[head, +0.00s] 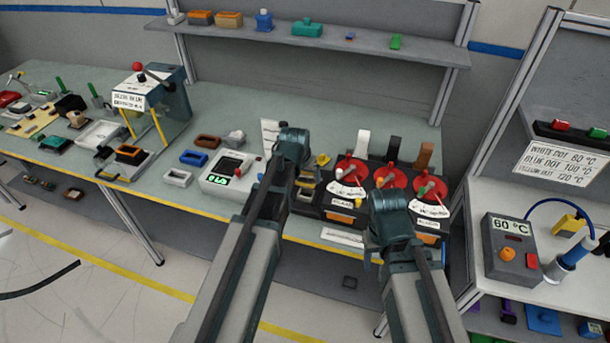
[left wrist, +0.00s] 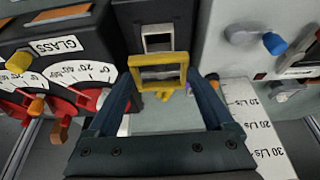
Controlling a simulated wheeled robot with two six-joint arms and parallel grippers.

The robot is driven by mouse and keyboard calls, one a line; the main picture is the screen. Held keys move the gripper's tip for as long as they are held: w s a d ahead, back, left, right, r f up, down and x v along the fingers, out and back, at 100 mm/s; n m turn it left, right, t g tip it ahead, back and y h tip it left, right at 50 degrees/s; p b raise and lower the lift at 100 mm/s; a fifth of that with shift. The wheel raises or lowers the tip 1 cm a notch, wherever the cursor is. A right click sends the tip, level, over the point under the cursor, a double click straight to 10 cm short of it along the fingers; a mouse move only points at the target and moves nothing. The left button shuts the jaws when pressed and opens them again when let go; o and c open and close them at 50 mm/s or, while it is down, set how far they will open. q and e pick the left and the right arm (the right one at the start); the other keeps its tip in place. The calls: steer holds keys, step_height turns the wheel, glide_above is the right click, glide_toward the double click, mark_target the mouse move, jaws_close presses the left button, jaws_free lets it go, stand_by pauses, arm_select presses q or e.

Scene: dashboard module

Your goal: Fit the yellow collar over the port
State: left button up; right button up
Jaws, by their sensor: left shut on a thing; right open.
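The yellow collar (left wrist: 158,59) is a small rectangular frame with a tab. In the left wrist view it is between the two fingers of my left gripper (left wrist: 160,84), which is shut on it. The port (left wrist: 158,30) is a pale metal-rimmed rectangle on a dark block, just above the collar in that view. The collar is not around the port; the gap in depth is unclear. In the head view my left gripper (head: 297,165) is over the bench, and its fingertips are largely hidden. My right gripper (head: 388,230) is open near the bench's front edge.
A dark panel with red dials (head: 395,176) and upright levers stands right of my left gripper. A white box with a green display (head: 220,181) stands to its left. Blue, white and brown trays lie further left. A shelf (head: 310,44) runs behind.

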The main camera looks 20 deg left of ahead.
arm_select(q)
steer(key=b, duration=0.4)
glide_above(305, 200)
steer(key=shift+s+x, duration=0.2)
steer(key=shift+x, duration=0.95)
steer(key=shift+s+x, duration=0.25)
steer(key=shift+x, duration=0.9)
steer(key=shift+a+f+b, duration=0.15)
steer(key=shift+f+b, duration=1.05)
steer(key=shift+f, duration=0.25)
steer(key=o, duration=1)
steer(key=shift+o, duration=0.2)
steer(key=shift+s+r, duration=0.1)
steer(key=shift+r, duration=0.1)
steer(key=p+v, duration=1.2)
steer(key=v, duration=0.1)
steer(key=shift+r+p, duration=0.25)
steer(key=shift+p, duration=0.15)
